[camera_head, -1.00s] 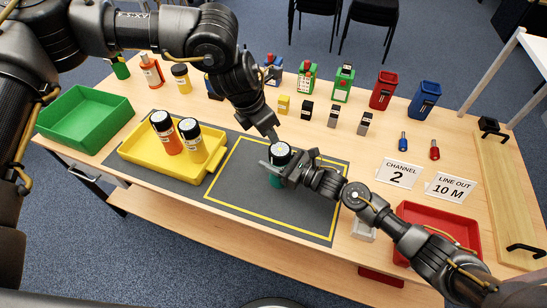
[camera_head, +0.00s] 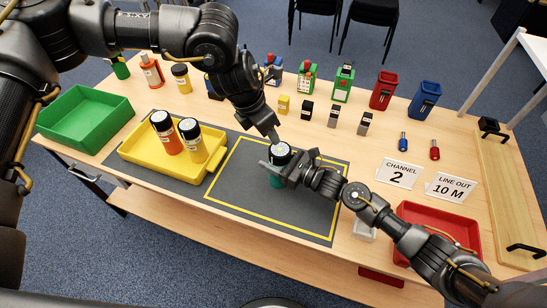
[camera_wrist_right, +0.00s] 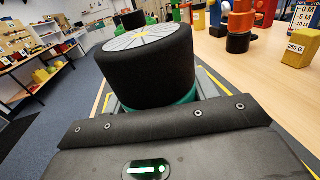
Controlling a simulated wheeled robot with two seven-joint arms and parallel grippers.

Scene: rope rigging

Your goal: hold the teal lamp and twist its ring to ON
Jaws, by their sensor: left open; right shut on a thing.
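The teal lamp (camera_head: 276,181) stands on the dark mat (camera_head: 240,203), inside its yellow outline. Its black ring (camera_wrist_right: 151,66) has a white marked top with a small yellow mark, clear in the right wrist view; I cannot read its setting. My right gripper (camera_head: 279,171) comes from the right and is shut on the lamp's teal body, below the ring. My left gripper (camera_head: 271,137) is open just above and behind the ring, its fingers pointing down; I cannot tell whether they touch it.
A green tray (camera_head: 85,118) is at far left, a red tray (camera_head: 437,224) at right. Several small devices line the back. Two signs (camera_head: 398,174) stand at right.

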